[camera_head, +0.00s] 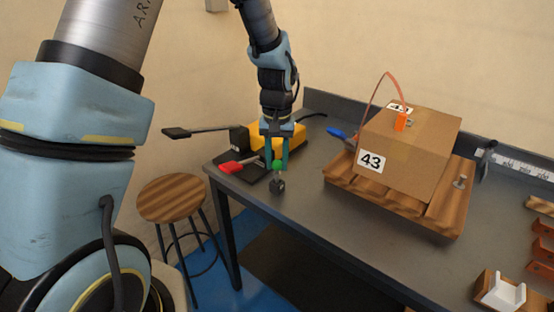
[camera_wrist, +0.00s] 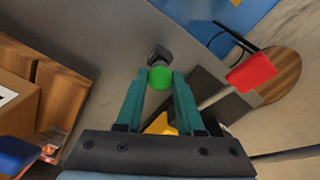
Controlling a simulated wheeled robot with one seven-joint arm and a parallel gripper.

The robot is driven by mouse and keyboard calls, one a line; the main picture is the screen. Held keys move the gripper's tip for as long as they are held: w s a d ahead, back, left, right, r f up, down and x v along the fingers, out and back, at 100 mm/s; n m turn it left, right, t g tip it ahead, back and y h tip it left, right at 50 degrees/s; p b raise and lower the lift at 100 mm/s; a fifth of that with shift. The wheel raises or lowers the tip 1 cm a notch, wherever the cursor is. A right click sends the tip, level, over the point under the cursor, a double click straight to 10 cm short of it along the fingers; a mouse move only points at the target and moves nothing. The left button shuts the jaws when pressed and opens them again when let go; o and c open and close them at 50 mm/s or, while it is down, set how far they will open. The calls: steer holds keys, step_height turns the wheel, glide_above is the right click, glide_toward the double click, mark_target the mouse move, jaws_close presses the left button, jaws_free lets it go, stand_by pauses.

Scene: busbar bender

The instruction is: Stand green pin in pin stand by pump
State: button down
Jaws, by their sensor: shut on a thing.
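The green pin (camera_head: 277,165) has a round green head and a thin pale shaft below it. It also shows between my fingertips in the wrist view (camera_wrist: 160,78). My gripper (camera_head: 277,160) points down and is shut on the pin's head, near the table's left end. The pin stand (camera_head: 277,187) is a small dark block on the table directly under the pin; it shows just beyond the head in the wrist view (camera_wrist: 159,54). The pin looks upright, its lower end at the stand's top. I cannot tell whether it sits inside. The yellow pump (camera_head: 285,138) is behind my gripper.
A red-ended lever (camera_head: 238,166) lies left of the stand; a black-ended bar (camera_head: 190,131) sticks out beyond the table. A cardboard box (camera_head: 410,150) on a wooden pallet (camera_head: 430,213) stands to the right. A stool (camera_head: 178,198) is off the table's left end.

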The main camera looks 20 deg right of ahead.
mark_target(277, 160)
steer(key=shift+f+b, duration=0.7)
steer(key=shift+f, duration=0.55)
steer(key=shift+c, duration=2.2)
jaws_free()
step_height(277, 160, up, 11)
steer(key=shift+f+b, duration=0.1)
steer(key=shift+b, duration=0.8)
steer(key=s+a+f+n, duration=0.1)
steer(key=s+a+n, duration=0.1)
steer(key=a, duration=1.3)
steer(key=s+a+f+n+t, duration=0.1)
steer(key=s+a+f+n, duration=0.1)
steer(key=a, duration=1.3)
steer(key=shift+f+n+t, duration=0.15)
steer(key=shift+n+t, duration=0.15)
steer(key=shift+n, duration=0.2)
